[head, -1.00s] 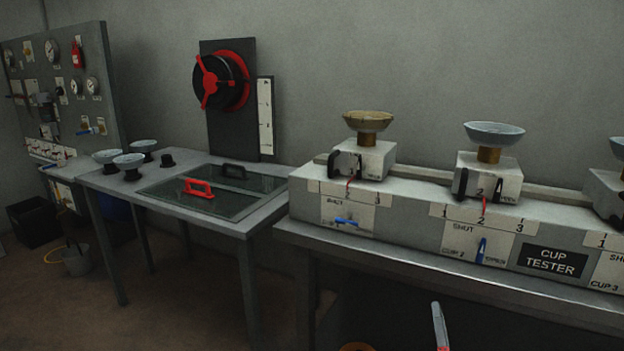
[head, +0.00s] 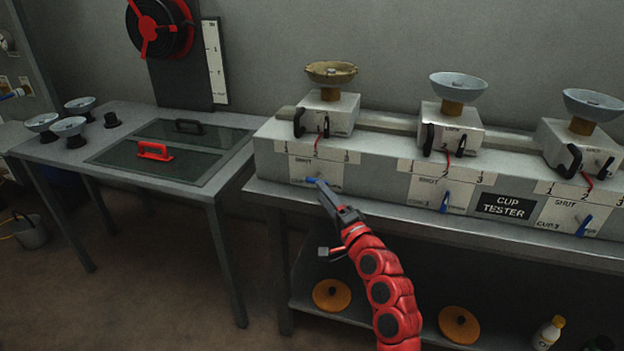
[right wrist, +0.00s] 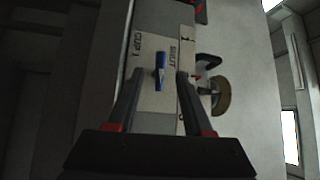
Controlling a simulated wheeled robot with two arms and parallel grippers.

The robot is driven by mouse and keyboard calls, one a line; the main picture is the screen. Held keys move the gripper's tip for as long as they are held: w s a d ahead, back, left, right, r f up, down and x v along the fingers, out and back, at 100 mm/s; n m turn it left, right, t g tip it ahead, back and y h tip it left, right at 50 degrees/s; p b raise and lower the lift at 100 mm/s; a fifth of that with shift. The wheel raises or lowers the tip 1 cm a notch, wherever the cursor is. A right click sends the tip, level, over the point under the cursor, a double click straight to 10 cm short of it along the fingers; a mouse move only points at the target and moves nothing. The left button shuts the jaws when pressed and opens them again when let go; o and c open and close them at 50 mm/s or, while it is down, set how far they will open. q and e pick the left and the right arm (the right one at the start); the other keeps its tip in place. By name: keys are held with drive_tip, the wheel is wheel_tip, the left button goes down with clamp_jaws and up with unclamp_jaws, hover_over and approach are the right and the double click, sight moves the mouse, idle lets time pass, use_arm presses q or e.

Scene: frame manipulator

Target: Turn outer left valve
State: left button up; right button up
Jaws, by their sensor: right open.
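The outer left valve (head: 311,181) is a small blue handle on the front of the grey cup tester, under the leftmost tester block. It lies about level along its white label, and the gripper partly hides it in the head view. My right gripper (head: 324,191) is at the handle, its arm coming up from below. In the right wrist view the blue handle (right wrist: 159,70) shows between the two spread fingers of the right gripper (right wrist: 158,78). I see no finger closed on it, and the exact depth is hard to tell. My left gripper is not in view.
Blue handles for the middle valve (head: 445,202) and right valve (head: 584,226) are on the same front. Cup blocks stand on top of the tester (head: 385,178). A lower shelf holds orange discs (head: 332,295) and a bottle (head: 549,333). A glass-topped table (head: 60,150) stands left.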

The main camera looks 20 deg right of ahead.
sight(312, 180)
drive_tip(key=x, duration=0.5)
drive_tip(key=shift+w+a, duration=0.1)
drive_tip(key=shift+w, duration=0.25)
drive_tip(key=shift+w+r, duration=0.1)
drive_tip(key=shift+w, duration=0.3)
clamp_jaws()
